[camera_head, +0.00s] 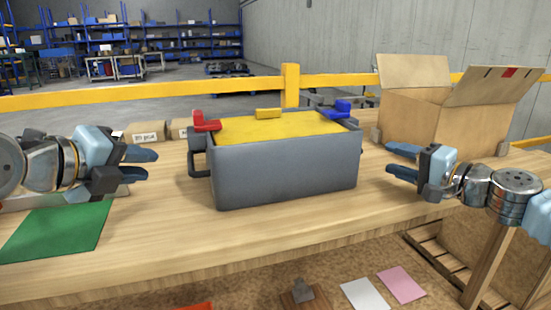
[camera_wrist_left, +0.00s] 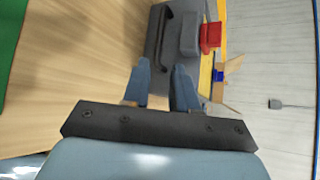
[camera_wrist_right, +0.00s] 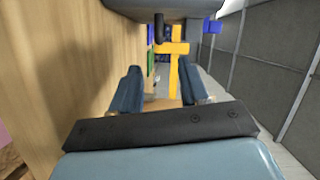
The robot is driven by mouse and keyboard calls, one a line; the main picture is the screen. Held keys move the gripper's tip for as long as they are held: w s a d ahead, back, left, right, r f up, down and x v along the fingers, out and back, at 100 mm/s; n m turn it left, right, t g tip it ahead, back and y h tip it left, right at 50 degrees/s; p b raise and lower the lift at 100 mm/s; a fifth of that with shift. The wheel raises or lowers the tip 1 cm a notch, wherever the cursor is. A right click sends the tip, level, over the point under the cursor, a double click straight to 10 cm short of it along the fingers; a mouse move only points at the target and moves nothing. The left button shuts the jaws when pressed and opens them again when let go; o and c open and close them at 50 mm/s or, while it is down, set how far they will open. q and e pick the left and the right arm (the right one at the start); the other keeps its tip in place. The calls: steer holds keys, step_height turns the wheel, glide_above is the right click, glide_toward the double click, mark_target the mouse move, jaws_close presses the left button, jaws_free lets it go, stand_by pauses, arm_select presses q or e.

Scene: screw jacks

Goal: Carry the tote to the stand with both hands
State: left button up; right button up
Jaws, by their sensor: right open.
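The grey tote (camera_head: 285,170) stands upright on the wooden bench, with a yellow top surface. A dark handle (camera_head: 198,160) sticks out on its left end and also shows in the left wrist view (camera_wrist_left: 163,38). My left gripper (camera_head: 151,164) is open and empty, left of that handle and apart from it. My right gripper (camera_head: 389,159) is open and empty, right of the tote, with a gap between. The right wrist view shows the tote's end (camera_wrist_right: 165,8) beyond the fingers and a dark handle (camera_wrist_right: 158,28). I cannot identify the stand.
A red part (camera_head: 205,122) and a blue part (camera_head: 343,106) sit at the tote's top corners. An open cardboard box (camera_head: 430,115) stands at the back right. A green mat (camera_head: 62,230) lies front left. A yellow rail (camera_head: 200,93) runs behind the bench (camera_head: 230,235).

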mark_target(191, 161)
arm_select(q)
steer(key=x, duration=1.2)
steer(key=shift+w+d+f, duration=0.15)
steer(key=shift+w+f, duration=0.05)
steer(key=shift+w, duration=0.05)
arm_select(e)
steer(key=x, duration=1.2)
steer(key=shift+w+a, duration=0.2)
arm_select(q)
steer(key=shift+c, duration=0.2)
arm_select(e)
steer(key=shift+c, duration=0.2)
arm_select(q)
jaws_close()
arm_select(e)
steer(key=c, duration=0.5)
jaws_close()
steer(key=shift+f, duration=0.15)
arm_select(q)
steer(key=shift+r, duration=0.35)
arm_select(e)
steer(key=shift+r, duration=0.4)
